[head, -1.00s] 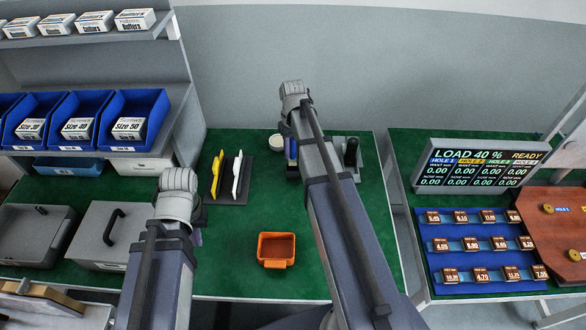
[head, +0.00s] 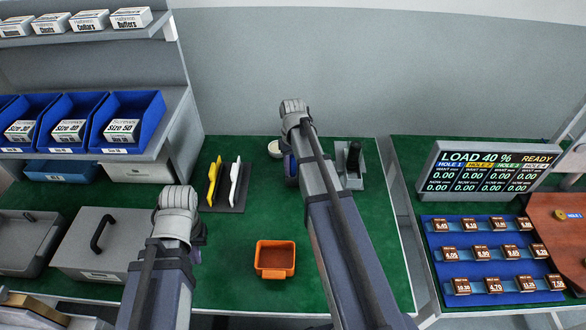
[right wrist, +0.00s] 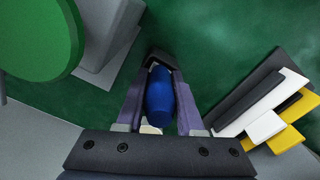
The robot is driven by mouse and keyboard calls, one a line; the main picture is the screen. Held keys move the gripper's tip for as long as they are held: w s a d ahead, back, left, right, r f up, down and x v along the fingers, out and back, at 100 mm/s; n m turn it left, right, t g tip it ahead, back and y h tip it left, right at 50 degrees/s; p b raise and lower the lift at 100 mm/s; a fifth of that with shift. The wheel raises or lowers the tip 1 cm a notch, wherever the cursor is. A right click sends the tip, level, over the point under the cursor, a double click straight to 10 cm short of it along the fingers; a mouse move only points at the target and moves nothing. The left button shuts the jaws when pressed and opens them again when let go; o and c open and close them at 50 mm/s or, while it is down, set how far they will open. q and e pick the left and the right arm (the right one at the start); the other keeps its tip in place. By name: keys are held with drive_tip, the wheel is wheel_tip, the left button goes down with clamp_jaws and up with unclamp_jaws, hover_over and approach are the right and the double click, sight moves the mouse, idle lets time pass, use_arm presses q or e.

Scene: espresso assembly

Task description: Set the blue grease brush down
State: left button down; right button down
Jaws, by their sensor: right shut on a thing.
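The blue grease brush (right wrist: 160,95) is between the fingers of my right gripper (right wrist: 160,65), seen in the right wrist view. The gripper is shut on it, over the green bench top. In the head view my right gripper (head: 290,166) is mostly hidden behind its own wrist, beside a small pale round pot (head: 275,148). Whether the brush touches the bench cannot be told. My left gripper (head: 198,240) is low at the left, largely hidden by its arm; its jaws do not show clearly.
A dark rest with a yellow tool (head: 214,182) and a white tool (head: 235,184) lies left of my right gripper. A grey fixture with a black knob (head: 353,158) stands to its right. An orange tray (head: 275,260) is in front. Green bench surface between them is bare.

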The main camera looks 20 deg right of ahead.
use_arm(q)
drive_tip(key=shift+f, duration=0.15)
use_arm(e)
drive_tip(key=shift+f, duration=0.2)
drive_tip(key=c, duration=0.5)
unclamp_jaws()
drive_tip(key=shift+c, duration=0.2)
drive_tip(key=shift+r, duration=0.2)
wheel_tip(320, 180, up, 12)
drive_tip(key=p, duration=1.2)
use_arm(q)
wheel_tip(320, 180, up, 12)
use_arm(e)
drive_tip(key=s+a+n, duration=0.1)
drive_tip(key=s+a, duration=0.8)
drive_tip(key=a, duration=0.2)
drive_tip(key=s+a+n+h, duration=0.1)
drive_tip(key=s+a+n, duration=0.1)
drive_tip(key=s+a, duration=0.7)
drive_tip(key=a, duration=0.3)
drive_tip(key=shift+a+n, duration=0.3)
drive_tip(key=shift+s, duration=0.1)
